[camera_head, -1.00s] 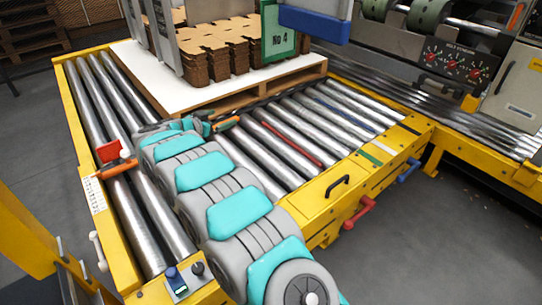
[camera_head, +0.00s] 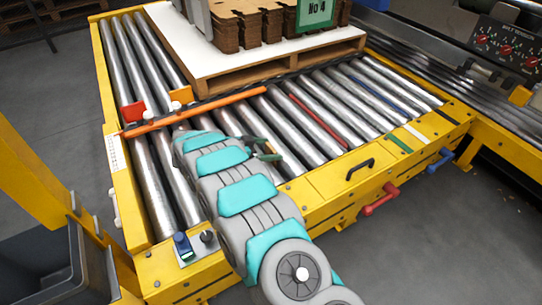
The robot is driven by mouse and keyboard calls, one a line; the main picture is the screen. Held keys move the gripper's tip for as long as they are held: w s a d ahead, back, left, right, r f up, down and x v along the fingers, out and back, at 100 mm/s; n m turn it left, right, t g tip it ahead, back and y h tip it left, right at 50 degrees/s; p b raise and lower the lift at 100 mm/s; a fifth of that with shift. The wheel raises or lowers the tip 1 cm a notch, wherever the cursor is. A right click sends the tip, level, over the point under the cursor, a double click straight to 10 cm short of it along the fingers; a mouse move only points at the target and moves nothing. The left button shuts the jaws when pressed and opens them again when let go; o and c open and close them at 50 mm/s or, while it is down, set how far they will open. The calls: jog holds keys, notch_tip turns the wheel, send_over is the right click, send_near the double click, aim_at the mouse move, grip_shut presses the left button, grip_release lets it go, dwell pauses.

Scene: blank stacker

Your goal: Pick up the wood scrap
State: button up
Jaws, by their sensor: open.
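My gripper (camera_head: 264,149) is above the roller conveyor, in front of the pallet. Its fingers are open, with a small orange-brown patch beside them; I cannot tell whether it is part of the gripper. I cannot make out a wood scrap for certain. My arm hides part of the rollers beneath it, and the scrap may be hidden there.
A pallet (camera_head: 235,83) with a white sheet and stacked brown blanks (camera_head: 240,30) stands behind. A long orange bar (camera_head: 205,107) crosses the rollers. Red (camera_head: 373,199) and blue (camera_head: 440,160) handles stick out in front. A dark bin (camera_head: 40,268) is at lower left.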

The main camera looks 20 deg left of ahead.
jog(key=shift+w+d+f, duration=0.3)
jog(key=shift+w+d, duration=0.15)
jog(key=shift+c, duration=0.2)
jog(key=c, duration=1.1)
